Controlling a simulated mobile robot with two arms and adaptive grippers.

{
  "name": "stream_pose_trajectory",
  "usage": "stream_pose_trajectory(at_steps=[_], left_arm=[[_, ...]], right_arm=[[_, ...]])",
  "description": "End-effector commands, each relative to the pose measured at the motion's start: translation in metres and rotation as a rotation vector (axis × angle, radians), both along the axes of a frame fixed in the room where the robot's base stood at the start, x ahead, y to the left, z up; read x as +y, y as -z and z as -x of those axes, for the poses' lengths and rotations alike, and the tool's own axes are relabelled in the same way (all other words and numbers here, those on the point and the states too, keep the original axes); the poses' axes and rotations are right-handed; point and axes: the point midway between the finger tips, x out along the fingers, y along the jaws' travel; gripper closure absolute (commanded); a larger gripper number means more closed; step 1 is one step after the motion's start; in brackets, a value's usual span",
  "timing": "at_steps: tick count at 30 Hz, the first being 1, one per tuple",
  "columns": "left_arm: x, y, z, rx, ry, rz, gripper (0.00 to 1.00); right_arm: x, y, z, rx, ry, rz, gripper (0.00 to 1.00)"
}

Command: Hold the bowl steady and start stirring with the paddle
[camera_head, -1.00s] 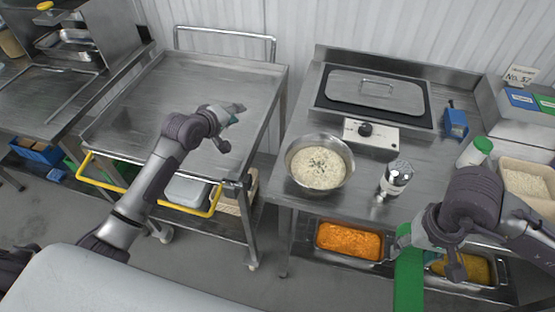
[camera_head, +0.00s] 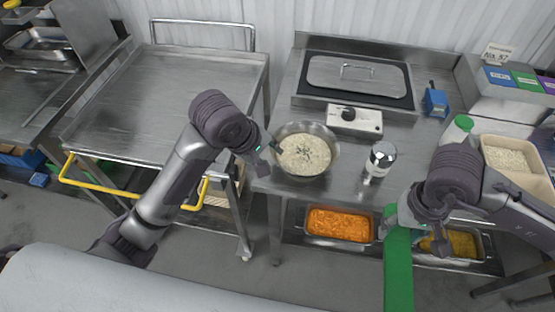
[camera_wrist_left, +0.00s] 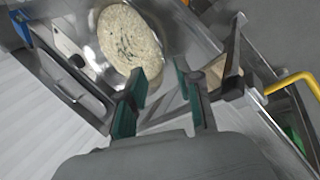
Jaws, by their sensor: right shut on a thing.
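The steel bowl (camera_head: 326,132) of white rice with dark green flecks (camera_head: 306,156) stands on the steel counter near its front left corner. My left gripper (camera_head: 276,148) is at the bowl's left rim. In the left wrist view my left gripper (camera_wrist_left: 166,86) shows two fingers apart, with the bowl (camera_wrist_left: 178,28) just ahead; I cannot tell whether the rim is between them. My right gripper (camera_head: 392,217) is shut on the green paddle (camera_head: 399,262), which hangs down in front of the counter, away from the bowl. The right fingertips are mostly hidden.
A glass shaker with a metal top (camera_head: 380,160) stands right of the bowl. A control box (camera_head: 355,121) and a lidded well (camera_head: 357,78) are behind. A green-capped container (camera_head: 456,130) and rice tub (camera_head: 508,158) are at right. An orange food tray (camera_head: 340,224) sits below. The left cart (camera_head: 165,95) is empty.

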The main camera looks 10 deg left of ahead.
Motion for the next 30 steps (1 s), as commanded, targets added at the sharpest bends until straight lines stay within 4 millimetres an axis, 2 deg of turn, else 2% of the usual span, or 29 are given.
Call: stream_pose_trajectory(at_steps=[6,12,18,26,27,30], left_arm=[[-0.012,0.04,-0.016,0.003,0.001,-0.002,0.66],[-0.02,0.065,-0.028,0.001,0.0,-0.001,0.66],[-0.024,0.076,-0.033,0.0,0.001,0.0,0.66],[-0.024,0.078,-0.034,-0.001,0.001,0.0,0.66],[-0.024,0.078,-0.034,-0.001,0.001,0.0,0.67],[-0.024,0.078,-0.034,-0.001,0.001,0.0,0.84]], right_arm=[[0.0,0.0,0.0,0.0,0.0,0.0,0.99],[0.0,0.0,0.0,0.0,0.0,0.0,0.99],[0.0,0.0,0.0,0.0,0.0,0.0,0.99],[0.0,0.0,0.0,0.0,0.0,0.0,0.99],[0.0,0.0,0.0,0.0,0.0,0.0,0.99],[0.0,0.0,0.0,0.0,0.0,0.0,0.99]])
